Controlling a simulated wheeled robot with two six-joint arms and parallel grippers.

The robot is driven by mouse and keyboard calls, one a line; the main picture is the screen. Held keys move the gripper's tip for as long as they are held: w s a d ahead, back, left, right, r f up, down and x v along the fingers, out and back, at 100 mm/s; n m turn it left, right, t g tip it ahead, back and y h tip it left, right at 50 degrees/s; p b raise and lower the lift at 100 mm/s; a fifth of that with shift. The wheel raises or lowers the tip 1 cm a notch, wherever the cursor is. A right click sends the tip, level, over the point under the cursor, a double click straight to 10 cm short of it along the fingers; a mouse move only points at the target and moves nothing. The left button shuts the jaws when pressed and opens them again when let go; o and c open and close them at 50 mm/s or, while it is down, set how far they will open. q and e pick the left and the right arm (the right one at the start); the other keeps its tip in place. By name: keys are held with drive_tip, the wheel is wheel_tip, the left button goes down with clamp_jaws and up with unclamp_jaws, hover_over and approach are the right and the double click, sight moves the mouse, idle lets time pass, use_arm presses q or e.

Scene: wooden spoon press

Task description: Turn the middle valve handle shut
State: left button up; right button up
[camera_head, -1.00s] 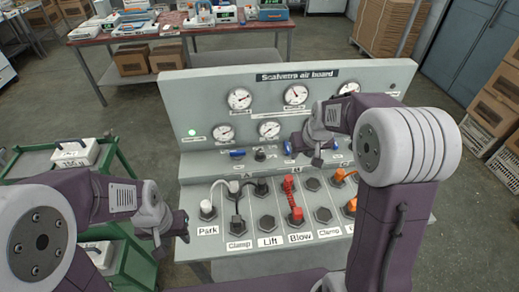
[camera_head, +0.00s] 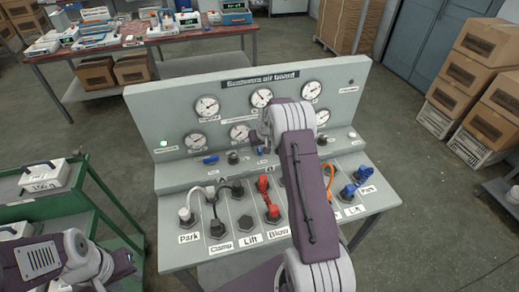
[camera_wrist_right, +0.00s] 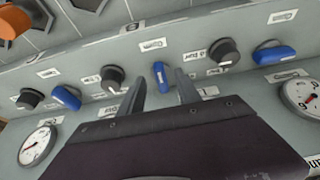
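The middle valve handle (camera_wrist_right: 160,75) is a small blue lever on the grey air board, seen in the right wrist view. It stands roughly upright in that picture, while the outer blue handles (camera_wrist_right: 65,97) and (camera_wrist_right: 273,54) lie flatter. My right gripper (camera_wrist_right: 163,84) is open, with one finger on each side of the middle handle; contact cannot be told.
Dark knobs (camera_wrist_right: 113,77) and (camera_wrist_right: 223,52) sit between the blue handles. Gauges (camera_head: 207,106) are above. Red (camera_head: 267,198) and blue (camera_head: 357,183) hose fittings stand on the lower panel. A green cart (camera_head: 50,207) is at the left.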

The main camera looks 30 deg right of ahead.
sight(260, 150)
drive_tip(key=x, duration=0.3)
drive_tip(key=shift+w+d+f, duration=0.1)
drive_tip(key=shift+w+f, duration=0.05)
drive_tip(key=shift+f, duration=0.1)
drive_tip(key=shift+r, duration=0.1)
clamp_jaws()
